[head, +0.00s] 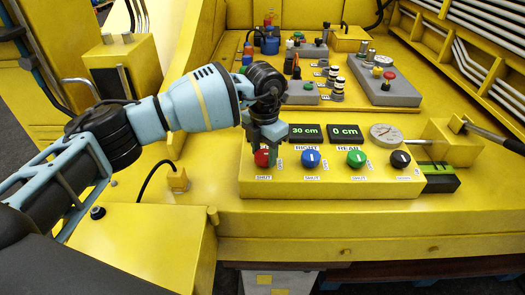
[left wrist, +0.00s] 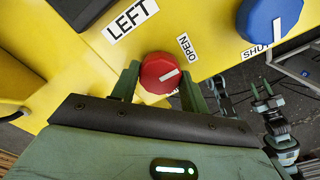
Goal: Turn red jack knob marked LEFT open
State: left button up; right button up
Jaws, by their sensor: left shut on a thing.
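The red knob (head: 262,158) is at the left end of the knob row on the yellow panel, partly covered by my left gripper (head: 268,143) in the head view. In the left wrist view the red knob (left wrist: 160,74) lies between the two fingers of my left gripper (left wrist: 158,84), which is shut on it. Its white mark is tilted, with one end up toward the right, below the OPEN label (left wrist: 187,47). The LEFT label (left wrist: 130,19) is readable in the left wrist view; in the head view it is hidden.
A blue knob (head: 311,160), a green knob (head: 356,158) and a black knob (head: 400,159) sit right of the red one. Displays reading 30 cm (head: 305,132) and 0 cm (head: 346,132) and a round gauge (head: 384,134) are behind them. A lever (head: 490,134) juts out at right.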

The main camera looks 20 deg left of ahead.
aim_at(264, 154)
dwell(0.5)
pick_arm(q)
jog(key=o, duration=1)
jog(key=shift+r, duration=3.9)
